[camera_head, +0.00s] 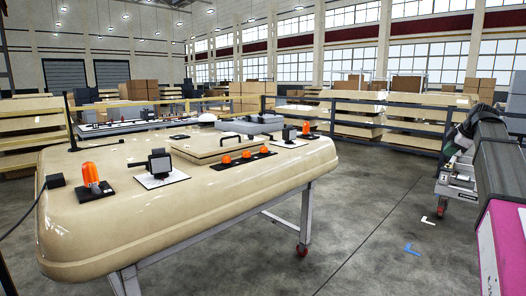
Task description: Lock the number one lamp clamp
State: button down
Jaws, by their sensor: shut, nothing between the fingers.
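A cream cab roof panel (120,225) lies on a grey-legged trolley (305,215). A tall orange lamp (91,175) stands on a black base at its near left corner. A black block-like device (159,163) stands on a white plate right of that lamp. A similar device (289,134) and another orange lamp (306,128) stand at the far right end. Several low orange lamps (226,159) sit on a black strip between them. I cannot read any number or tell which part is the number one clamp or its state. My gripper is not in view.
A black cable (22,213) runs to a small black box (55,181) at the roof's left edge. A thin black upright rod (70,120) rises behind it. A dark and pink machine (500,165) stands at the right.

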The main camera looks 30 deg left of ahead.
aim_at(130, 165)
jog(key=j+z, duration=0.3)
jog(key=i+j+z, duration=0.1)
jog(key=j+z, duration=0.15)
jog(key=j+u, duration=0.35)
jog(key=i+j+u, duration=0.1)
jog(key=u, duration=0.25)
jog(key=j+u, duration=0.1)
jog(key=u, duration=0.35)
jog(key=i+j+u, duration=0.1)
jog(key=u, duration=0.8)
jog(key=i+j+u, duration=0.1)
jog(key=u, duration=0.35)
jog(key=i+j+u, duration=0.1)
jog(key=u, duration=0.3)
jog(key=j, duration=0.2)
